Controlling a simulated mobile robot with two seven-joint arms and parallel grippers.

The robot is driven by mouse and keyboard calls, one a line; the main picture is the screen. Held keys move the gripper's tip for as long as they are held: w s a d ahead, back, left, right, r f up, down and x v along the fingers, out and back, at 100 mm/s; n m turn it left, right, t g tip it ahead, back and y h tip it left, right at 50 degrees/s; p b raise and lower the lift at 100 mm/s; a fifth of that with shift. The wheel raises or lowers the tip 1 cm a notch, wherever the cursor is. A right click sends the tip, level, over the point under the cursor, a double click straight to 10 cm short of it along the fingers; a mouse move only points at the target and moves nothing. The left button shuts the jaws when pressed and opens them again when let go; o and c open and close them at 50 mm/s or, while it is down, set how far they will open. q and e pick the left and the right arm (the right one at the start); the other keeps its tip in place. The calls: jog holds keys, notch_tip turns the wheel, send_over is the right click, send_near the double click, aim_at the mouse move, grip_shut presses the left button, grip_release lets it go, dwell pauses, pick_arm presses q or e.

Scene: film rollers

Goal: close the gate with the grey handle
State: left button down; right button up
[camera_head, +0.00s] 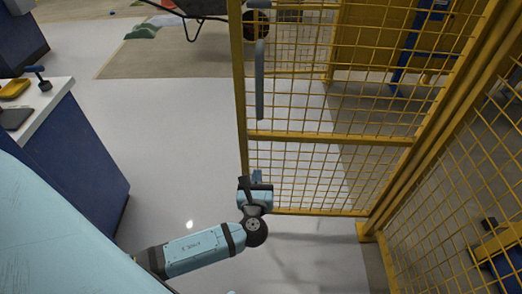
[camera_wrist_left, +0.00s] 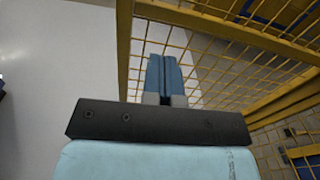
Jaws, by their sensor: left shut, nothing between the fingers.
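The yellow mesh gate (camera_head: 330,138) stands open in the head view, its frame running from the post at right to a free edge near the middle. The grey handle (camera_head: 260,80) is a vertical bar on the gate's free edge, in the upper half. My left gripper (camera_head: 257,176) is below the handle, near the gate's lower left part, apart from the handle. In the left wrist view its fingers (camera_wrist_left: 165,75) are together and empty, with the gate's mesh (camera_wrist_left: 215,65) just beyond. Whether the fingers touch the mesh I cannot tell. My right gripper is not in view.
A blue cabinet with a white top (camera_head: 75,150) stands at left, with a yellow tray (camera_head: 14,88) on it. A yellow fence (camera_head: 450,200) runs along the right. A wheelbarrow (camera_head: 195,10) is at the back. Pale floor (camera_head: 180,120) between cabinet and gate is clear.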

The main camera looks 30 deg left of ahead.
pick_arm(q)
jog(key=b, duration=0.3)
send_near(261, 136)
jog(key=x, duration=0.3)
jog(key=w+a, duration=0.1)
jog(key=w, duration=0.2)
jog(key=shift+a+f+m, duration=0.15)
jog(key=shift+a+m, duration=0.15)
jog(key=shift+a, duration=0.1)
jog(key=shift+w+a+b, duration=0.2)
jog(key=shift+w+b, duration=0.15)
jog(key=shift+w, duration=0.1)
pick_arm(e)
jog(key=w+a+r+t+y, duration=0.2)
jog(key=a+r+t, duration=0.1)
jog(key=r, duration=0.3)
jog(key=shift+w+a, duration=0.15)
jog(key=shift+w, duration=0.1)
pick_arm(q)
jog(key=shift+w+a, duration=0.1)
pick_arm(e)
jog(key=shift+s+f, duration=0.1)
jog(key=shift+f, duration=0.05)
